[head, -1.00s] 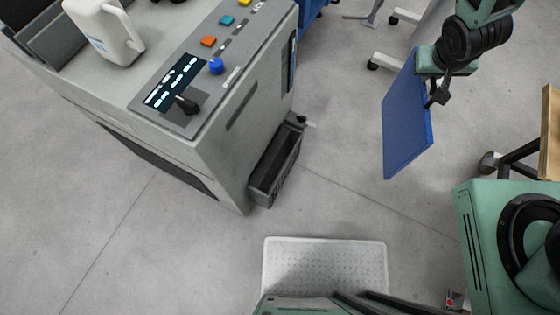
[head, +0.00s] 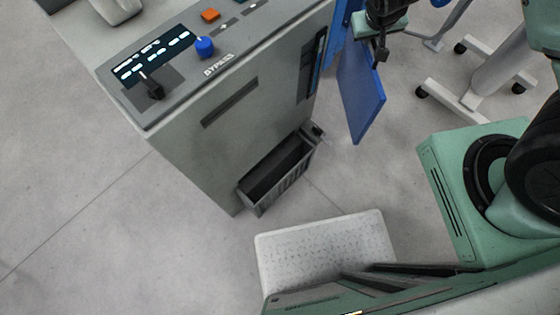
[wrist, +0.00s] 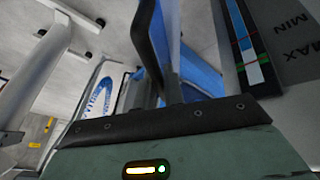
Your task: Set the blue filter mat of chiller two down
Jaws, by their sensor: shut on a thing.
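The blue filter mat (head: 360,98) is a flat blue panel hanging upright and slightly tilted from my gripper (head: 379,48), at the upper middle of the head view. My gripper is shut on its upper edge. The mat is clear of the floor, just right of the grey cabinet (head: 230,125); whether they touch cannot be told. In the wrist view my gripper (wrist: 160,85) has the mat (wrist: 173,28) edge-on between its dark fingers. Much of the mat is hidden there.
A white perforated tray (head: 320,248) lies low in front of me. An open dark bin (head: 278,172) is fixed low on the cabinet's side. A level gauge (wrist: 243,40) marked MIN and MAX is close by on the right. A wheeled stand (head: 480,88) is at the right.

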